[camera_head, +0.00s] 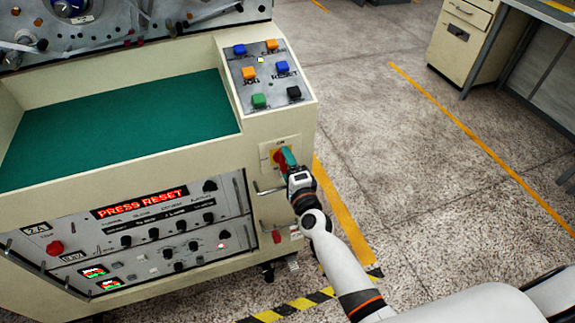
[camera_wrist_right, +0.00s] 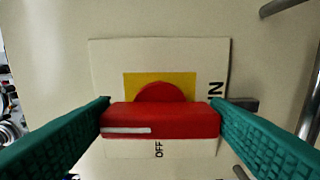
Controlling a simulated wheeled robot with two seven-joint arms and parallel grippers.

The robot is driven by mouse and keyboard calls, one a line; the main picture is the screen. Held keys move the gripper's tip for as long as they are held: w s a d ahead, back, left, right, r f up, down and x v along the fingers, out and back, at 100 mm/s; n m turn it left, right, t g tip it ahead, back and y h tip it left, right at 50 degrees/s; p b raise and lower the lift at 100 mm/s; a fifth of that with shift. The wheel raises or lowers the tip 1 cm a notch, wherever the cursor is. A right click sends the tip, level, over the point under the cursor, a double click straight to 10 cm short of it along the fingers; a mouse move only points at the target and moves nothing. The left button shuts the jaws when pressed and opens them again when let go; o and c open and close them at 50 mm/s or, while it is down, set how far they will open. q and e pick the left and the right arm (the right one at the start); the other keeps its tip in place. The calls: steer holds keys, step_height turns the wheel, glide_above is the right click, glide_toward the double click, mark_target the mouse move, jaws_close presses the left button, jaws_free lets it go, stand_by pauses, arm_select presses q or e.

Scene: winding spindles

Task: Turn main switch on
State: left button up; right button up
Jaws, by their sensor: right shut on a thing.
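The main switch (camera_head: 279,158) is a red rotary handle on a yellow square plate, on the front of the cream machine, below the button panel. In the right wrist view its red handle (camera_wrist_right: 160,120) lies across the picture with a white mark on its left part. My left gripper is out of view.
A button panel (camera_head: 265,72) with coloured buttons is above the switch. A display (camera_head: 142,202) at lower left reads PRESS RESET. Metal handles (camera_head: 268,188) stick out close below the switch. Open floor (camera_head: 395,170) lies to the right, with a cabinet (camera_head: 462,40) farther back.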

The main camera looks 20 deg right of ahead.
steer(key=o, duration=1)
steer(key=shift+s, duration=0.1)
steer(key=s, duration=1.1)
steer(key=shift+s+d+b, duration=0.25)
steer(key=shift+s+b, duration=0.05)
steer(key=shift+s, duration=0.1)
